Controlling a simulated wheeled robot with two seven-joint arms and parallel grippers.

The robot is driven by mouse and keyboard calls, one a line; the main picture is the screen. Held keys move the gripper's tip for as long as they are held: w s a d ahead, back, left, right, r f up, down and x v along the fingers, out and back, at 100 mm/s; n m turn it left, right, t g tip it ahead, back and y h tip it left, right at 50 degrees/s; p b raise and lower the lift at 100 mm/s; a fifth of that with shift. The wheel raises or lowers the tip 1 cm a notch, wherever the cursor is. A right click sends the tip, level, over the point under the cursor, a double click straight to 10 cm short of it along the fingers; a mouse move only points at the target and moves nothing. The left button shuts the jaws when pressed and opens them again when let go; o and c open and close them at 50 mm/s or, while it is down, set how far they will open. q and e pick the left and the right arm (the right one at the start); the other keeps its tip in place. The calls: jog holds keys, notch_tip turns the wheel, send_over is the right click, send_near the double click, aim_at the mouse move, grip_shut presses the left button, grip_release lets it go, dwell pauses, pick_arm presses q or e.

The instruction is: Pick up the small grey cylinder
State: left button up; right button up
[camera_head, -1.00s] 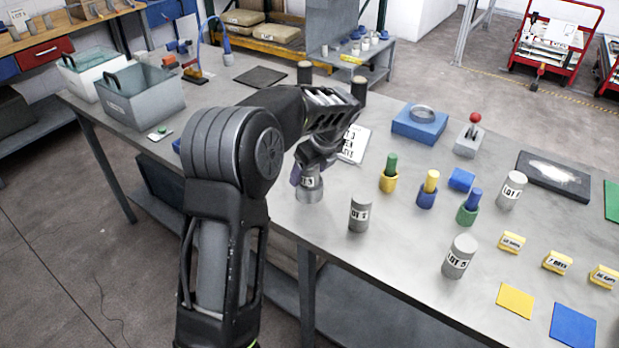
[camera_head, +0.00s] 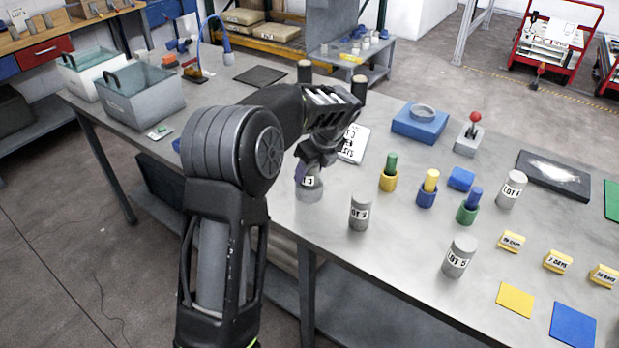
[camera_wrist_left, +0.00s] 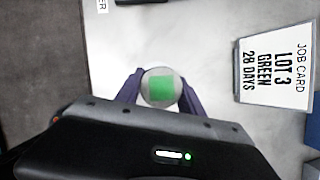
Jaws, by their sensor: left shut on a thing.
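My left gripper (camera_head: 305,174) is shut on a small grey cylinder (camera_head: 309,192) with a white label, near the front edge of the bench. In the left wrist view, the two purple fingers of the gripper (camera_wrist_left: 160,92) press on opposite sides of the cylinder (camera_wrist_left: 148,78), whose round top carries a green square. The cylinder stands upright; I cannot tell whether its base is clear of the bench. The fingers and wrist hide part of its upper side and label in the head view. My right gripper is not in view.
Labelled grey cylinders (camera_head: 359,212), (camera_head: 459,257) and (camera_head: 511,189) stand to the right. A job card (camera_head: 353,144) reading lot 3, green, 28 days lies behind the gripper. Coloured holders (camera_head: 388,180) with pegs and a blue block (camera_head: 421,124) are farther right. Grey bins (camera_head: 140,98) stand left.

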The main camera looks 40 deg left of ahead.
pick_arm(q)
grip_shut()
dwell(0.3)
notch_tip(320, 180, up, 10)
jog(key=shift+r+b, duration=0.1)
jog(key=shift+b, duration=0.3)
dwell(0.6)
